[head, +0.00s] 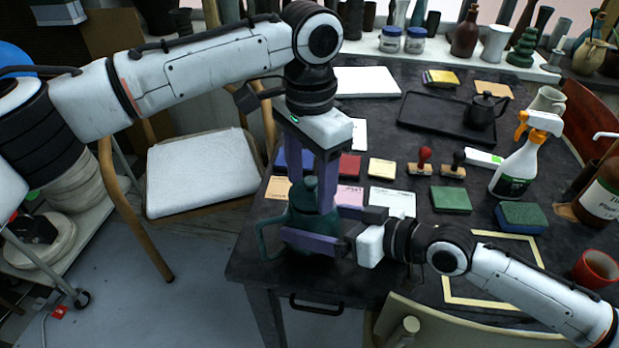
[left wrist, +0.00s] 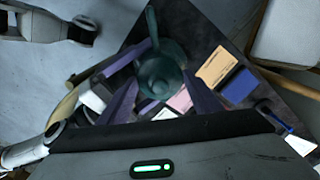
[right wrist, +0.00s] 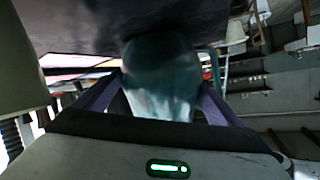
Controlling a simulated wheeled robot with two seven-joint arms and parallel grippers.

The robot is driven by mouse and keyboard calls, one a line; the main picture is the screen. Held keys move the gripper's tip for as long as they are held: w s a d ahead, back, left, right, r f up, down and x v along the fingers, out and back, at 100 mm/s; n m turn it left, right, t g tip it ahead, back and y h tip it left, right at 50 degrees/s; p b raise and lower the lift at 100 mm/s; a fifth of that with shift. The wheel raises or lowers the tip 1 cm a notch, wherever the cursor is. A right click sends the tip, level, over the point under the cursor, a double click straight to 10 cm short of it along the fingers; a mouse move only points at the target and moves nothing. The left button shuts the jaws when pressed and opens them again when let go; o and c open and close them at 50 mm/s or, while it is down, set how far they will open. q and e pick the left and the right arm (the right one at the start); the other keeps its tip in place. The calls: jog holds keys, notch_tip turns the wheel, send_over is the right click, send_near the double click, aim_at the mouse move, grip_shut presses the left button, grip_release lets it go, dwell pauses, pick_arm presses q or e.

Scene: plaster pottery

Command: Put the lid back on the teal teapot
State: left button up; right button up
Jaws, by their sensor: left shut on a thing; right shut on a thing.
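The teal teapot (head: 300,222) is near the left front corner of the dark table, its handle toward the left. My right gripper (head: 318,226) comes in from the right, shut on the teapot's body; the body fills the middle of the right wrist view (right wrist: 158,75). My left gripper (head: 311,187) points down from above, shut on the teal lid (head: 310,184) at the teapot's top. The lid also shows between the fingers in the left wrist view (left wrist: 160,82). Whether the lid sits fully on the rim, or a small gap is left, I cannot tell.
Coloured tiles and cards (head: 382,168) lie just behind the teapot. Two stamps (head: 425,160), a green block (head: 451,199), a spray bottle (head: 520,160) and a black tray (head: 428,112) with a dark teapot (head: 484,108) stand further right. A chair (head: 200,170) is at left.

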pick_arm(q)
jog(key=shift+f, duration=0.7)
dwell(0.9)
jog(key=shift+r, duration=0.55)
jog(key=shift+f, duration=0.85)
dwell(1.2)
jog(key=shift+r, duration=0.1)
jog(key=shift+r, duration=0.65)
jog(key=shift+r, duration=0.15)
jog(key=shift+f, duration=0.85)
dwell(1.0)
jog(key=o, duration=0.8)
